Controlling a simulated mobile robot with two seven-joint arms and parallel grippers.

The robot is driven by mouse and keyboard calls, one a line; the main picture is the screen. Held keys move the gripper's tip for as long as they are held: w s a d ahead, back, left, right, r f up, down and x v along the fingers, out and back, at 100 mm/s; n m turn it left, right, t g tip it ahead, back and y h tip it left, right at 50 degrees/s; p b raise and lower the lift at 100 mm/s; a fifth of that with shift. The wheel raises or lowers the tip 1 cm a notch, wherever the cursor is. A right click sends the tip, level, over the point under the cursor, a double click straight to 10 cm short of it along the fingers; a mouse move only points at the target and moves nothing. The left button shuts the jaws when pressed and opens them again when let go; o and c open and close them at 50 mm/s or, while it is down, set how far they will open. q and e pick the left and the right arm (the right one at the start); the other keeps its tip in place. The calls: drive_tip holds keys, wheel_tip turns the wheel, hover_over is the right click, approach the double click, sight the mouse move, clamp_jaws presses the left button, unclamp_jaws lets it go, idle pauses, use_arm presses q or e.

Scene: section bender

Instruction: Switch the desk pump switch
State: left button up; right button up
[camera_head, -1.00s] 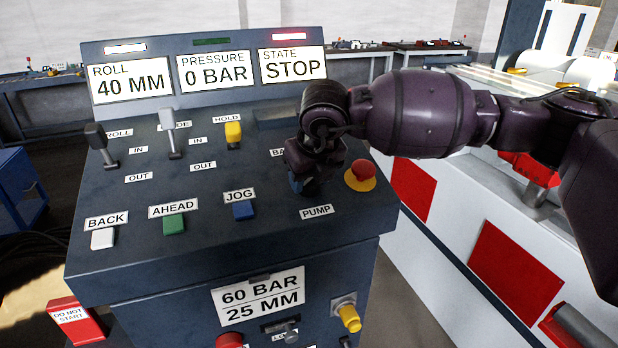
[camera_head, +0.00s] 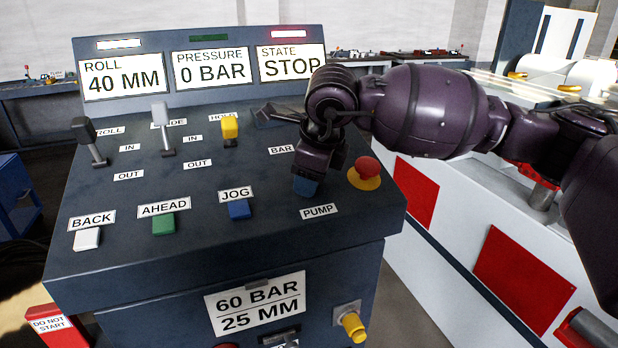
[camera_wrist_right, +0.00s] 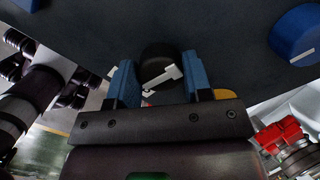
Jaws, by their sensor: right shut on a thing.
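The pump switch is a black round knob with a white pointer (camera_wrist_right: 160,70), seen in the right wrist view. My right gripper (camera_head: 306,186) is at the desk panel just above the PUMP label (camera_head: 319,212). In the right wrist view its blue fingertips (camera_wrist_right: 161,82) stand on either side of the knob and are shut on it. In the head view the gripper hides the knob. The control desk (camera_head: 120,262) shows 40 MM, 0 BAR and STOP on its displays (camera_head: 291,63). My left gripper does not show in the head view.
A red mushroom button (camera_head: 368,167) on a yellow base stands close to the right of my gripper. A yellow-capped lever (camera_head: 230,128), two other levers and the blue JOG button (camera_head: 239,209) are to the left. A white machine with red panels (camera_head: 520,275) stands at the right.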

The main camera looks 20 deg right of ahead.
drive_tip(key=shift+n, duration=0.9)
drive_tip(key=shift+r, duration=0.1)
drive_tip(key=o, duration=0.9)
drive_tip(key=v, duration=1)
drive_tip(key=shift+s+d+r, duration=0.1)
drive_tip(key=shift+s+r, duration=0.05)
drive_tip(key=shift+r, duration=0.15)
